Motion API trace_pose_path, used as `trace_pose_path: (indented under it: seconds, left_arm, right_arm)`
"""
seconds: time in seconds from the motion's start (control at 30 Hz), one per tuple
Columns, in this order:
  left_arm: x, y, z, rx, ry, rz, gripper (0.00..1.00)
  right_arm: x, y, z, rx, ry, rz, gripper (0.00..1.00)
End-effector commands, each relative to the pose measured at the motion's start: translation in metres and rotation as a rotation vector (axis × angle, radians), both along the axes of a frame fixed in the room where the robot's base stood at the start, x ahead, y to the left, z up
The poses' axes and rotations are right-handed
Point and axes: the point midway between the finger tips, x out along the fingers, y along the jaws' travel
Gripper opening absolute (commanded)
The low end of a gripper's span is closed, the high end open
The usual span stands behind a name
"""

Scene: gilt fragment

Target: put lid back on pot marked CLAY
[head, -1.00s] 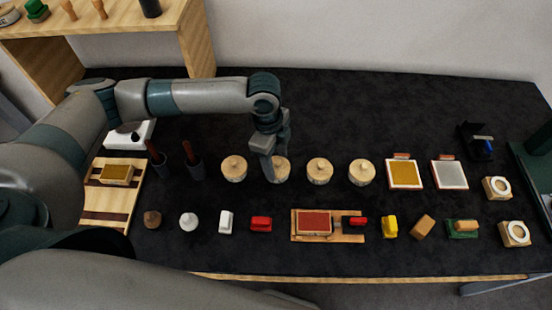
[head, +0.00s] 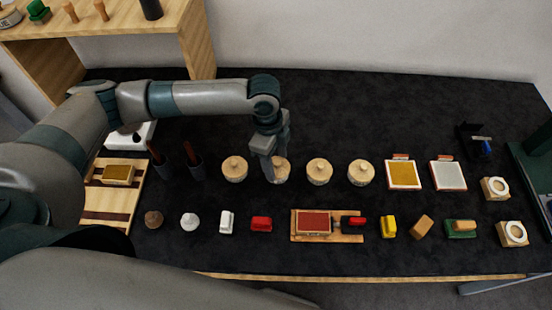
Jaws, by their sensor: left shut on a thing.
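Several round pale wooden pots with knobbed lids stand in a row at mid-table. One lidded pot (head: 234,169) is just left of my left gripper, and two more, a lidded pot (head: 319,172) and a lidded pot (head: 361,173), stand to its right. My left gripper (head: 269,177) points down at another pot (head: 281,172), which it partly hides. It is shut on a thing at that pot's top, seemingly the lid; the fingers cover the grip. I cannot read any pot marking, so I cannot tell which is CLAY. My right gripper does not show.
Gold (head: 403,174) and silver (head: 448,175) framed pads lie right of the pots. A board with a red pad (head: 313,223) and several small stamps line the front. Two dark cups (head: 194,167) stand left of the pots.

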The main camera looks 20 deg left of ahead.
Motion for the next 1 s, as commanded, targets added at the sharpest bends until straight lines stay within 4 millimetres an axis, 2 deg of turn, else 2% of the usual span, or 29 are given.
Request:
trace_pose_path:
  seconds: [1.0]
  left_arm:
    - [-0.0003, -0.0001, 0.0006, 0.0, 0.001, 0.001, 0.3]
  right_arm:
    - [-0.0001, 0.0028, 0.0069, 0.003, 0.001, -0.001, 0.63]
